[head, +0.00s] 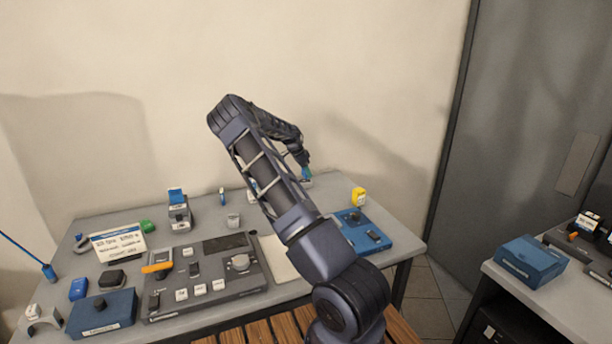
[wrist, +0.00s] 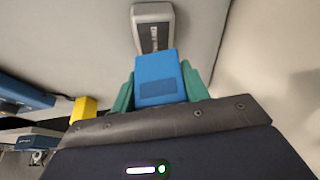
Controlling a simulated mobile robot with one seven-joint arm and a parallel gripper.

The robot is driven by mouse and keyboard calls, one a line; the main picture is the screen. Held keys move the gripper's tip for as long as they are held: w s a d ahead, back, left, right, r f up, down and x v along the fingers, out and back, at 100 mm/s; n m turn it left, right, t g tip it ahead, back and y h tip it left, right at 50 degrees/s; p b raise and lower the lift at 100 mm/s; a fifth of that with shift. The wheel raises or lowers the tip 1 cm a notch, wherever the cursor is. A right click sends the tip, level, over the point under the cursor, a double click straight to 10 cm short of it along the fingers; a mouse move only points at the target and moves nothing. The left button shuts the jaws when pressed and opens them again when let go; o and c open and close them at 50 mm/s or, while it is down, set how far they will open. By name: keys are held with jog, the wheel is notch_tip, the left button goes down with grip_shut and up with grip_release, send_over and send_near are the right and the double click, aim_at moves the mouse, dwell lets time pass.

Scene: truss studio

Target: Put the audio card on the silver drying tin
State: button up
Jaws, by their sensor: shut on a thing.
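My gripper (head: 304,172) is at the back of the grey table, right of its middle, at the end of my outstretched arm. In the wrist view its green fingers (wrist: 157,92) are shut on a blue card (wrist: 158,78), which looks like the audio card. Just past the card's far end is a silver-grey box with a dark lettered face (wrist: 152,30), which looks like the silver drying tin. The card overlaps its near end in this view; I cannot tell whether they touch. In the head view the gripper mostly hides this spot.
A yellow object (head: 359,197) and a blue tray (head: 366,233) stand right of my gripper. A grey console (head: 205,278), a lettered sign (head: 118,243) and a grey device with a blue top (head: 179,212) are on the left. A wall rises behind the table.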

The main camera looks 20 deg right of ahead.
jog(key=shift+f, duration=0.9)
jog(key=shift+f, duration=0.15)
jog(key=o, duration=1)
